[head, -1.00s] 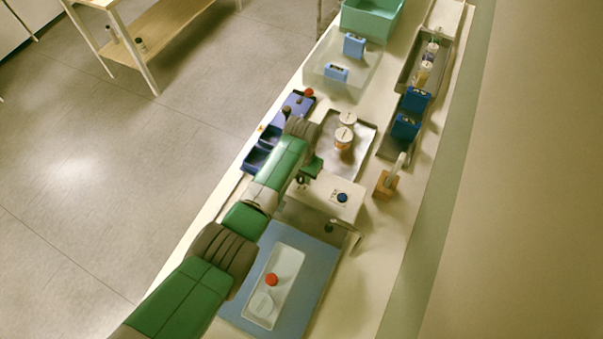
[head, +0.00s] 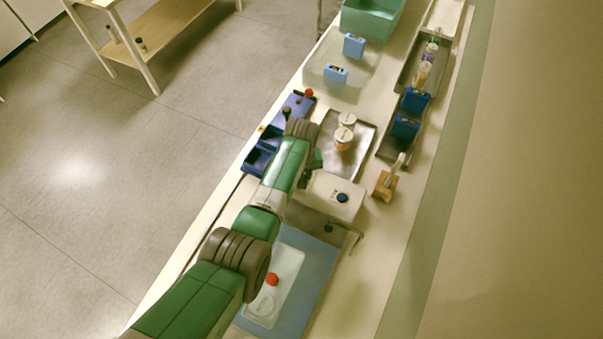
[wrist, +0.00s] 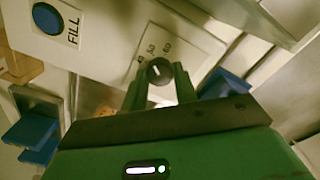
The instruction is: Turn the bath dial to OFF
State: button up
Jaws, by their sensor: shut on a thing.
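The bath unit is a pale box (head: 330,194) with a blue button on top, beside my arm in the head view. In the wrist view its dial (wrist: 159,71) is a dark round knob with a white pointer line, in front of a light panel with small numbers. The numbers are too blurred to read surely, and no OFF mark can be made out. My gripper (wrist: 160,80) is shut on the dial, one finger at each side.
A blue button (wrist: 47,18) labelled FILL sits at upper left in the wrist view. A metal tray (head: 365,150) with capped jars stands behind the unit. A wooden block (head: 385,187) with a handle is to its right. A blue mat (head: 318,262) lies in front.

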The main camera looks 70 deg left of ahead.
jog(key=n, duration=0.5)
jog(key=n+b, duration=0.1)
jog(key=n, duration=0.5)
jog(key=shift+n, duration=0.4)
jog(key=n+b, duration=0.1)
jog(key=n, duration=0.5)
jog(key=shift+n+b, duration=0.65)
jog(key=shift+n, duration=2.05)
jog(key=o, duration=1)
jog(key=shift+c, duration=0.2)
notch_tip(320, 180, up, 8)
jog(key=shift+f+p, duration=0.1)
jog(key=shift+p, duration=0.5)
